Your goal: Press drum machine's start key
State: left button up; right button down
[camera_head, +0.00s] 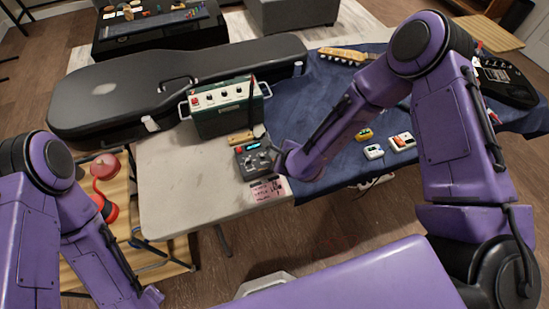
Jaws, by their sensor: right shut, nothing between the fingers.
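The drum machine (252,162) is a small dark grey box with a lit cyan display, lying near the right front part of the pale table. My right arm reaches in from the right, and its gripper (281,157) is shut and empty at the drum machine's right edge. I cannot tell whether it touches the box or which key is the start key; the keys are too small to read. My left arm hangs at the lower left, and its gripper is not in view.
A green amplifier (227,107) with knobs stands behind the drum machine, and a black guitar case (170,80) lies behind that. A pink note (267,190) is at the front edge. Small pedals (402,142) sit on the blue cloth (335,185) at right. Table room left of the drum machine is clear.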

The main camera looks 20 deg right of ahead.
jog(key=shift+f, duration=0.1)
dwell(0.3)
jog(key=shift+f+b, duration=0.35)
jog(key=shift+b, duration=0.05)
jog(key=shift+f, duration=0.25)
jog(key=shift+r, duration=0.1)
jog(key=shift+r+p, duration=0.35)
jog(key=shift+r, duration=0.25)
notch_tip(320, 180, up, 6)
jog(key=p, duration=0.5)
dwell(0.4)
